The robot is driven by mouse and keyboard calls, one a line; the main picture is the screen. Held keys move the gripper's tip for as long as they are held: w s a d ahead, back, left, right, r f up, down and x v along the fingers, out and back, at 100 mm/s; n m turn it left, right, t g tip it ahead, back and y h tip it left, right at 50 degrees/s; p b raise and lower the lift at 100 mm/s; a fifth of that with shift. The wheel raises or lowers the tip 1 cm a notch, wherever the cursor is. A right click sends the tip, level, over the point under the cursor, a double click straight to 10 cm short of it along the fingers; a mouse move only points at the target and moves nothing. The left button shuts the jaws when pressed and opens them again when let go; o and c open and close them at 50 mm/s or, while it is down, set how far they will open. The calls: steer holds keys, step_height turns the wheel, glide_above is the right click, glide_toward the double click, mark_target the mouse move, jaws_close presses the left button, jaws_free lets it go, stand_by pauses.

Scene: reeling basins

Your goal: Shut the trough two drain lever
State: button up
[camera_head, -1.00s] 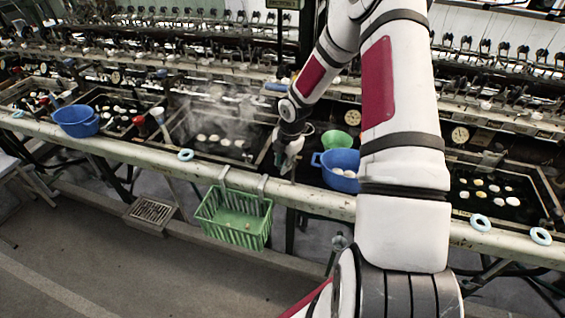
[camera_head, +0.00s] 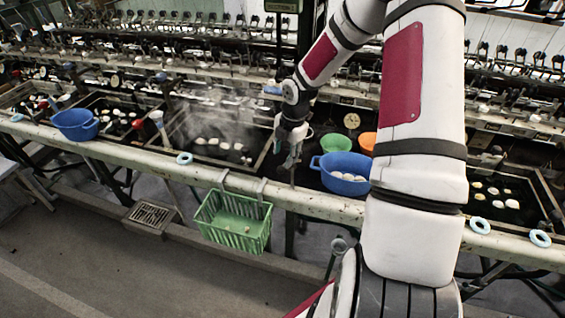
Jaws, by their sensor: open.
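My gripper (camera_head: 291,158) is open, at the right front corner of the steaming trough (camera_head: 208,148), above the bench's front rail. Its fingers point down. A thin upright piece shows just below the fingers; I cannot tell whether it is a lever or a fingertip, or whether they touch. Farther left, a pale-topped lever-like handle (camera_head: 157,118) and a red-tipped one (camera_head: 137,125) stand between two troughs. No trough number is readable, so I cannot tell which lever belongs to trough two.
A blue basin (camera_head: 335,161) with pale cocoons sits right of my gripper, near a green bowl (camera_head: 337,141) and an orange one (camera_head: 367,140). A green basket (camera_head: 232,222) hangs from the front rail (camera_head: 150,160). Another blue basin (camera_head: 76,124) stands left.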

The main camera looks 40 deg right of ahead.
steer(key=r, duration=0.2)
steer(key=s+r, duration=0.1)
steer(key=r, duration=0.2)
steer(key=shift+d+r, duration=0.1)
steer(key=shift+r, duration=0.05)
